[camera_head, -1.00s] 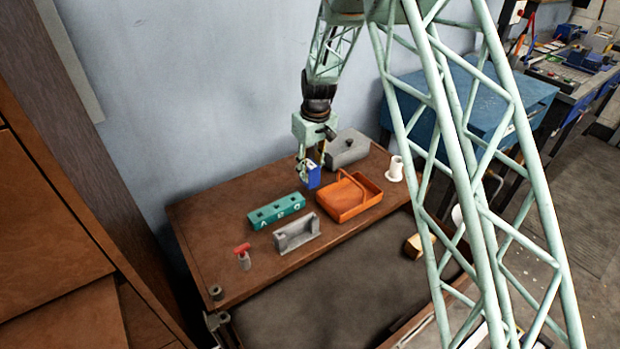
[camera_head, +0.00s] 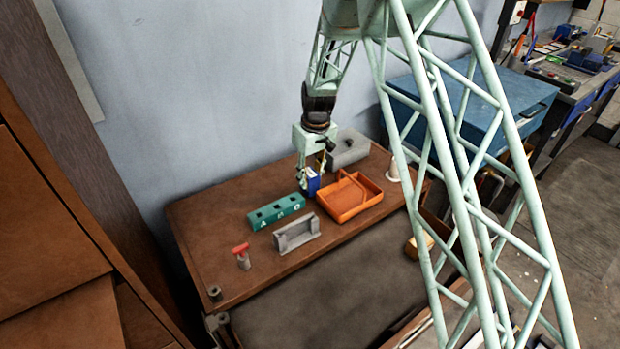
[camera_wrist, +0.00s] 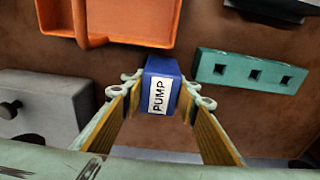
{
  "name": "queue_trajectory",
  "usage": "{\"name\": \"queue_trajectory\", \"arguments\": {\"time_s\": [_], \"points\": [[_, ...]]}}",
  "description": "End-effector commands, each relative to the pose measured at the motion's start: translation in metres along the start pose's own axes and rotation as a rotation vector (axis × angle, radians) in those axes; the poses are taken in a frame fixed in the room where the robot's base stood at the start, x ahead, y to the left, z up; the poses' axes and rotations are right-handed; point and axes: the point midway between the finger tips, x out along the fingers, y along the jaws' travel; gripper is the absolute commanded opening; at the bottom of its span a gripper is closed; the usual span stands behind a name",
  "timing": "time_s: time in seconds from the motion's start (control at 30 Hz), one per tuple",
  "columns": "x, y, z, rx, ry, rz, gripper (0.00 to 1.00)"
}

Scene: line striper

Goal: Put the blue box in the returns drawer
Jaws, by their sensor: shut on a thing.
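The blue box (camera_head: 313,185) is between the fingers of my gripper (camera_head: 310,181), close above the brown table or touching it; I cannot tell which. In the wrist view the blue box (camera_wrist: 161,88) shows a white label reading PUMP, and the gripper (camera_wrist: 160,98) has a finger on each side of it. A wide, dark-lined open drawer (camera_head: 330,285) extends at the front of the table. I see no label that names it as the returns drawer.
An orange tray (camera_head: 347,214) is right of the box and a green three-hole block (camera_head: 277,211) left of it. A grey lidded case (camera_head: 347,148) is behind. A grey holder (camera_head: 297,233) and red-topped bottle (camera_head: 243,258) stand in front. A yellowish box (camera_head: 418,246) lies at the drawer's right.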

Motion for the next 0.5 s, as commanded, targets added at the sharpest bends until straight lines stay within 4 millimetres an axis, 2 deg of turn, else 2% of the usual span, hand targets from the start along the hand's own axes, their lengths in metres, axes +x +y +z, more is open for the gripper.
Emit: {"name": "queue_trajectory", "arguments": {"time_s": [0.07, 0.1, 0.23, 0.5], "points": [[0.0022, 0.0000, 0.0003, 0.000, 0.000, 0.000, 0.16], [0.0020, -0.0001, 0.0004, 0.000, 0.000, 0.000, 0.30], [0.0016, -0.0001, 0.0003, 0.000, 0.000, 0.000, 0.42], [0.0015, -0.0001, 0.0003, 0.000, 0.000, 0.000, 0.42]]}}
